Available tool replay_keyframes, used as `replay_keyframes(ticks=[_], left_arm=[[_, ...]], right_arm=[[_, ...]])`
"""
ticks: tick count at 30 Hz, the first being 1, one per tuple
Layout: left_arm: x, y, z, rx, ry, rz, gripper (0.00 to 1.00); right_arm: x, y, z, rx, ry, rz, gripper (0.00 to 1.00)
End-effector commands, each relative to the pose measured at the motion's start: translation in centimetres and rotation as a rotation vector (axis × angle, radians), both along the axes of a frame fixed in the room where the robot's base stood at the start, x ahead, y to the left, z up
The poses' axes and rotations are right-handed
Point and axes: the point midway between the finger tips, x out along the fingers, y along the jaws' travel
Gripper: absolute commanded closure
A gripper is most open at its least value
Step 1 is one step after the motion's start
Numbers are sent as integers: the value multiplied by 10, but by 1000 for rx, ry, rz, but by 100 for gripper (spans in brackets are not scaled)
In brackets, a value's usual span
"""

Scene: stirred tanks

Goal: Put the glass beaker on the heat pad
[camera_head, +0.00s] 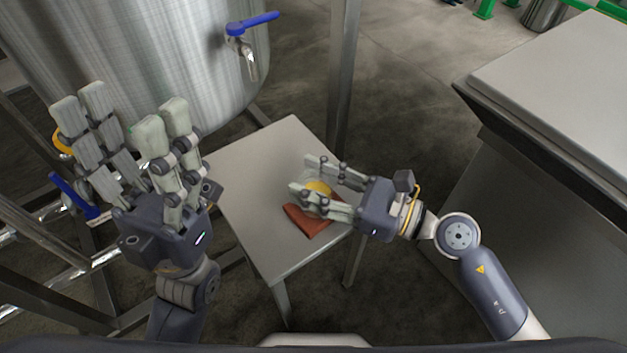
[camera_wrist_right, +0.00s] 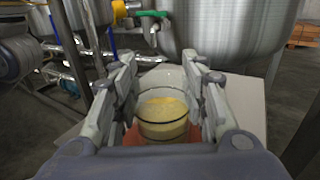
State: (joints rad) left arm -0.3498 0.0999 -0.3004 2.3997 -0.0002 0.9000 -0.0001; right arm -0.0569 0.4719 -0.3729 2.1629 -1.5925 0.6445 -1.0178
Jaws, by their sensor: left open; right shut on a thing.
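The glass beaker (camera_wrist_right: 163,118) holds a yellow liquid and stands upright between the fingers of my right gripper (camera_wrist_right: 160,100) in the right wrist view. In the head view the right gripper (camera_head: 305,186) is shut on it, and the fingers hide much of the beaker (camera_head: 318,188). The red-brown heat pad (camera_head: 305,222) lies on the small grey table, below and beside the beaker. Whether the beaker touches the pad cannot be told. My left gripper (camera_head: 125,130) is open and empty, raised at the left in front of the tank.
The small grey table (camera_head: 262,240) is otherwise bare. A large steel tank (camera_head: 150,50) with a blue-handled valve (camera_head: 250,25) stands behind it. A steel post (camera_head: 343,70) rises at its back edge. A grey counter (camera_head: 560,80) stands at the right.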

Motion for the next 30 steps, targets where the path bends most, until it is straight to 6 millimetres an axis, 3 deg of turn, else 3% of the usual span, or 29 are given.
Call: replay_keyframes(ticks=[1, 2, 4, 21, 30], left_arm=[[0, 0, -3, 1, 0, 0, 39], [0, 0, -2, 1, 0, 0, 39], [1, 0, -1, 1, -1, 0, 39], [0, 0, 5, 1, -7, -1, 39], [0, 0, -1, 0, 0, 0, 39]], right_arm=[[0, 0, -3, 0, 0, 0, 86], [0, 0, -3, 0, 0, 0, 55], [0, 0, -2, -1, 0, 0, 40], [0, 0, 4, -1, 0, 0, 40], [-24, -53, -2, -4, 5, -1, 40]])
